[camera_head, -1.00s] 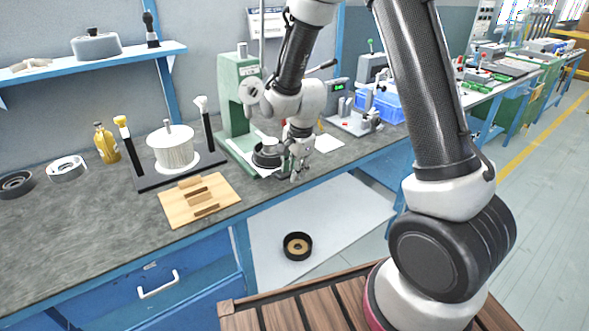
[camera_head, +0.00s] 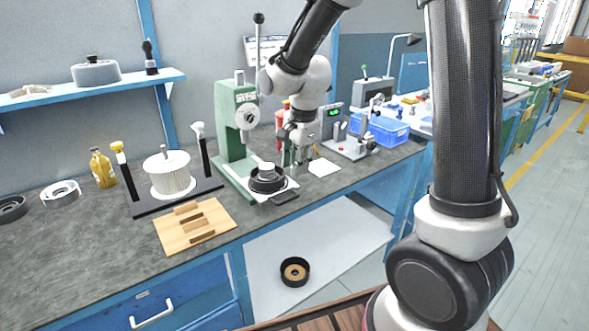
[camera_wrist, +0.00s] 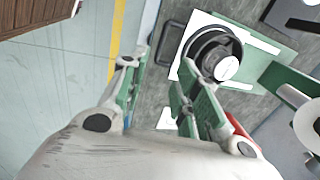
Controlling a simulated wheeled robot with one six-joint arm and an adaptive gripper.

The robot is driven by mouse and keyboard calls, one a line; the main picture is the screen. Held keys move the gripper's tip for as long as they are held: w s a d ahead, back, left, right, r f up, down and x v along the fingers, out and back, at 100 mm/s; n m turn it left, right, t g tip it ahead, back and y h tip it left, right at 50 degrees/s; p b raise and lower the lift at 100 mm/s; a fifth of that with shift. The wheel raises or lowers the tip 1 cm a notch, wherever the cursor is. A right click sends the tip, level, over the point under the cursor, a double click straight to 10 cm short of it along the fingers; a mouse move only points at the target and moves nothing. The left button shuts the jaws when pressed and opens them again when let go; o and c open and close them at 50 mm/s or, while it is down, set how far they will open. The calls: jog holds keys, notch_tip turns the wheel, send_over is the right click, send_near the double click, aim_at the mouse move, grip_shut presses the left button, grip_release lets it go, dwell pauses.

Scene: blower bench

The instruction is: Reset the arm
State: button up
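My gripper (camera_head: 298,160) hangs over the bench, just right of the green press (camera_head: 236,125), with its fingers pointing down. In the wrist view my gripper (camera_wrist: 155,95) has its two fingers well apart, with nothing between them. A black ring-shaped part with a white centre (camera_head: 268,178) sits on the press's base plate. It also shows in the wrist view (camera_wrist: 208,48), beyond the right finger and apart from it.
A wooden slotted block (camera_head: 195,226), a white cylinder on a black stand (camera_head: 168,175) and a yellow bottle (camera_head: 102,168) stand to the left. A grey test device (camera_head: 350,146) and blue bin (camera_head: 380,128) stand to the right. A black ring (camera_head: 294,271) lies on the lower shelf.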

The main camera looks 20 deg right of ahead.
dwell(0.3)
jog(key=s+d+r+n, duration=0.4)
jog(key=s, duration=0.4)
jog(key=s+d+r+n+t, duration=0.1)
jog(key=s+d+r+n, duration=0.4)
jog(key=s, duration=0.3)
jog(key=s+d+r+n+t, duration=0.1)
jog(key=s+d+r+n, duration=0.3)
jog(key=s, duration=0.4)
jog(key=shift+d+r+n+h, duration=0.3)
jog(key=shift+n, duration=0.4)
